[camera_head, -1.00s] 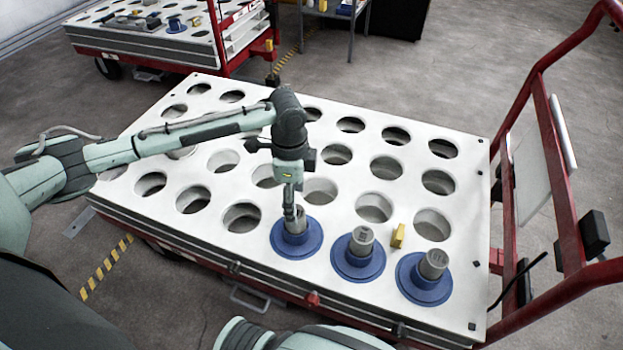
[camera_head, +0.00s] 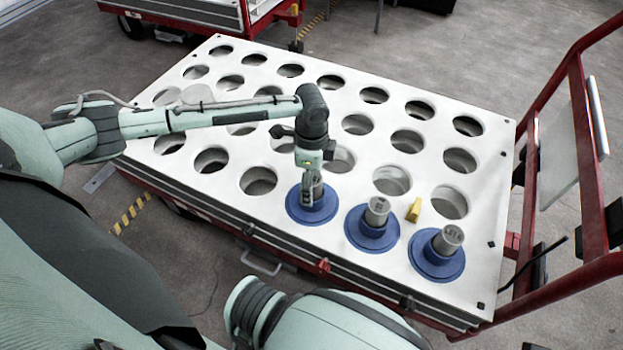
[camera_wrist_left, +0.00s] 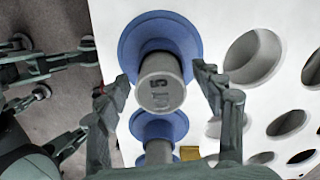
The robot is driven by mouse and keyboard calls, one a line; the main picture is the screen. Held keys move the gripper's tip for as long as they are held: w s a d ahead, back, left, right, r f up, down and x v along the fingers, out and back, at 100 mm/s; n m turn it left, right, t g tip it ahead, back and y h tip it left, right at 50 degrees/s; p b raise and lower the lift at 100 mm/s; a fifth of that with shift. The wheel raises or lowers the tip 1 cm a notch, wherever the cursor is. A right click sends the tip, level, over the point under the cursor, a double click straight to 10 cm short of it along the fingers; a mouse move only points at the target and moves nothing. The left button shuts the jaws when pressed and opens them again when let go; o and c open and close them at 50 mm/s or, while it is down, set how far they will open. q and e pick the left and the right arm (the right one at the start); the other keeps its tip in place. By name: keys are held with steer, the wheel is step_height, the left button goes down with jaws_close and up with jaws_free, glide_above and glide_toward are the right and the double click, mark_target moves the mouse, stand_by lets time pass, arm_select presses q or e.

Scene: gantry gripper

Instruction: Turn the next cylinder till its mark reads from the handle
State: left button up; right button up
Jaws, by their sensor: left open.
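Three grey cylinders stand in blue round flanges along the near edge of the white plate. My left gripper (camera_head: 311,190) points down over the left cylinder (camera_head: 314,183) in its flange (camera_head: 294,210). In the left wrist view the open fingers (camera_wrist_left: 160,74) are on either side of this cylinder (camera_wrist_left: 160,88), with gaps showing. Its dark mark appears turned sideways there, with a 5 at one end. The middle cylinder (camera_head: 377,212) and right cylinder (camera_head: 448,240) also carry marks on top; the right one's runs across the picture.
The white plate (camera_head: 285,105) has rows of empty round holes. A small yellow block (camera_head: 414,209) stands near the middle and right cylinders. The cart's red handle (camera_head: 577,140) rises at the right. Another cart (camera_head: 195,12) stands behind on the floor.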

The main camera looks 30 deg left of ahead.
arm_select(q)
steer(key=c, duration=1.4)
jaws_close()
steer(key=shift+r+p, duration=0.15)
steer(key=shift+p, duration=0.5)
